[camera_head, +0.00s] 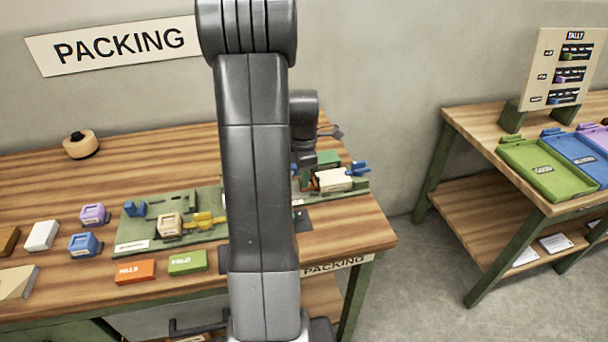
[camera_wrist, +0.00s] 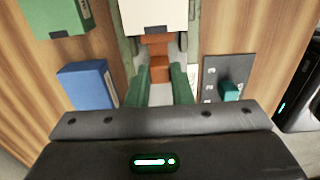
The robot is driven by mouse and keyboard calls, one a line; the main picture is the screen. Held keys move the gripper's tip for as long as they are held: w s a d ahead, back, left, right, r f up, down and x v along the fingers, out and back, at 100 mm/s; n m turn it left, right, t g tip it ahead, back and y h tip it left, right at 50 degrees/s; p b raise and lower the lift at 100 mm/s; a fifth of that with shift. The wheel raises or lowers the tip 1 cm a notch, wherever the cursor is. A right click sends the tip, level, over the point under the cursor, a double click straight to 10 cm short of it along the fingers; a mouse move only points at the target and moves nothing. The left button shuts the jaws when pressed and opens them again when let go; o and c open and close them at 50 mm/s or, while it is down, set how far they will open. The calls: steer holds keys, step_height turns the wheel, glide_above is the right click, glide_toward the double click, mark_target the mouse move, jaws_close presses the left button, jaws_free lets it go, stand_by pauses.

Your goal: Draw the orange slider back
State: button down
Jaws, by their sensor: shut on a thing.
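The orange slider (camera_wrist: 159,67) shows in the wrist view, just below a cream block (camera_wrist: 154,14) on a green fixture. My gripper (camera_wrist: 161,76) has its green fingers on either side of the slider's near end and is shut on it. In the head view the cream block (camera_head: 334,180) sits at the right end of the packing table, with a blue piece (camera_head: 358,168) at its right. My arm hides much of the fixture there, and the grip itself is hard to make out.
In the wrist view a blue box (camera_wrist: 88,84) lies left of my gripper and a grey panel with a teal knob (camera_wrist: 229,91) lies right. A green block (camera_wrist: 58,16) is at upper left. In the head view, orange (camera_head: 135,271) and green (camera_head: 188,262) blocks lie near the table's front.

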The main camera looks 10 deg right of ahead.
steer(key=a+b, duration=0.1)
steer(key=a, duration=1)
steer(key=shift+s+a, duration=0.15)
steer(key=shift+a, duration=0.2)
steer(key=c, duration=1.3)
jaws_free()
steer(key=shift+a, duration=0.25)
steer(key=shift+d, duration=0.1)
step_height(320, 180, up, 14)
steer(key=shift+f, duration=0.1)
